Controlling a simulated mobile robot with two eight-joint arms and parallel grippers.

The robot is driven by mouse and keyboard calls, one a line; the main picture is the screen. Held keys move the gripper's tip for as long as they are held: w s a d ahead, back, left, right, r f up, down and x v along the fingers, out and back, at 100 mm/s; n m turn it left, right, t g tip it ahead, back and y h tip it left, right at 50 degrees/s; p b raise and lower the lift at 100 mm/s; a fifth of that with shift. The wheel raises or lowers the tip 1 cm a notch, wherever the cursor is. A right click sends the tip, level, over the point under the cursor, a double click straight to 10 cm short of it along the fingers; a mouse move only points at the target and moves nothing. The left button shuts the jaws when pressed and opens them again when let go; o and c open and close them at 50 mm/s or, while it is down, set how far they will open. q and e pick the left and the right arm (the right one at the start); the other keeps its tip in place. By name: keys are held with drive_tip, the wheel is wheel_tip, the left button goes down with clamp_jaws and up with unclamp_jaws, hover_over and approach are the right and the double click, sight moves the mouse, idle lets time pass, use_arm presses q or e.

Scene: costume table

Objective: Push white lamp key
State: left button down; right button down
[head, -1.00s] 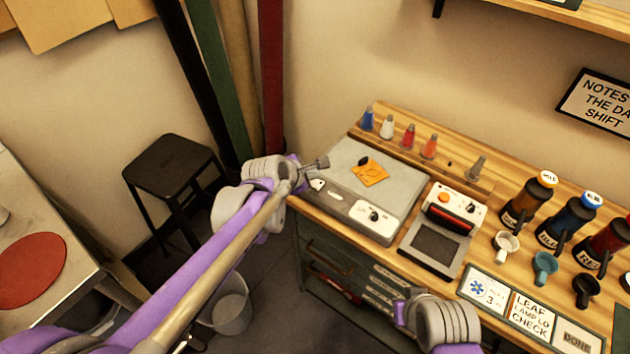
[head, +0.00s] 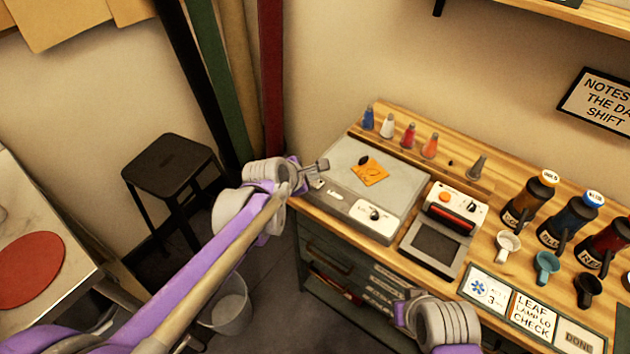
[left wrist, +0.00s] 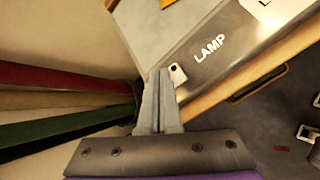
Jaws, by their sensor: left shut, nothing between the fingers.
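The grey lamp box (head: 345,205) sits at the left end of the wooden bench, with an orange leaf-like piece (head: 369,170) on its top panel. In the left wrist view, the white lamp key (left wrist: 177,74) with a black dot is at the box's front corner, beside the LAMP lettering (left wrist: 209,46). My left gripper (head: 321,166) is shut and empty over the box's left end. In the left wrist view, its fingertips (left wrist: 160,74) are right beside the key; I cannot tell whether they touch it. My right gripper's fingers are out of view.
A press-like device (head: 437,240) with a red handle stands right of the box. Several small colored bottles (head: 408,136) stand behind on a raised strip. Bottles and cups fill the right. A black stool (head: 167,165) stands at the left.

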sight(312, 184)
use_arm(q)
drive_tip(key=shift+f+b, duration=0.3)
drive_tip(key=shift+f, duration=0.1)
idle(0.6)
drive_tip(key=shift+r, duration=0.1)
drive_tip(key=shift+r+p, duration=0.7)
drive_tip(key=shift+r, duration=0.1)
wheel_tip(312, 184, up, 6)
drive_tip(key=p, duration=0.4)
